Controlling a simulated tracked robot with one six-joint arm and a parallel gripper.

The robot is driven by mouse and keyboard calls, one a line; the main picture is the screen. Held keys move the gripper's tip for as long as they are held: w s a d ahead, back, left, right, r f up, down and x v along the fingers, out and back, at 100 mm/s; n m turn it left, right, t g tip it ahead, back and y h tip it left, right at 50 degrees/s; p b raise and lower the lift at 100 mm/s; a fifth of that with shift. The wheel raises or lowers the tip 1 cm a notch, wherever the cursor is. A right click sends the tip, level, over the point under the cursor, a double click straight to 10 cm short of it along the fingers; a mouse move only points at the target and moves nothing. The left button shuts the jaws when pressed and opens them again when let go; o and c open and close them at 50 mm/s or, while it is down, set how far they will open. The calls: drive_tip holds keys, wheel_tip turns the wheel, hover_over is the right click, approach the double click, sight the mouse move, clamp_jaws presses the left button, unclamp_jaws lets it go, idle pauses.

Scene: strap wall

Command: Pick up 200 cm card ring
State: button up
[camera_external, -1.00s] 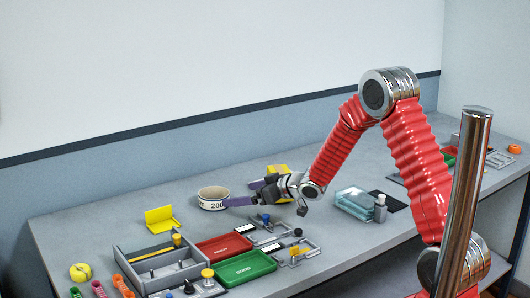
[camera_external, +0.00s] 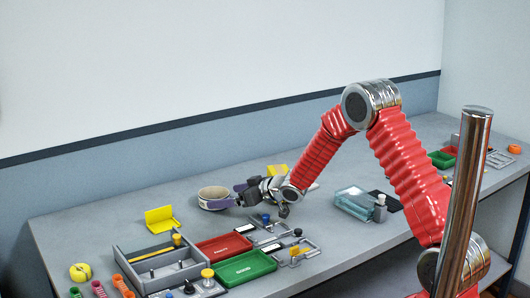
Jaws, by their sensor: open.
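The 200 cm card ring (camera_external: 214,193), a cream round band with a dark rim, stands on the table toward the back. Its printed number is now mostly covered by my gripper. My gripper (camera_external: 229,195) is open at the right side of the ring, with its purple-grey fingers reaching over the ring's right edge. One finger lies in front of the ring's near side, the other at its right rear. I cannot tell whether either finger touches it.
A yellow angled holder (camera_external: 160,219) stands left of the ring. In front are a red tray (camera_external: 222,245), a green tray (camera_external: 244,267) and a grey compartment box (camera_external: 128,263). A glass box (camera_external: 354,203) stands to the right. The table behind the ring is clear.

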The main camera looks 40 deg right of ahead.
sight(219, 197)
drive_tip(key=shift+x, duration=2.2)
drive_tip(key=shift+s+a, duration=0.1)
drive_tip(key=shift+a, duration=0.05)
drive_tip(key=shift+c, duration=0.2)
drive_tip(key=c, duration=1.1)
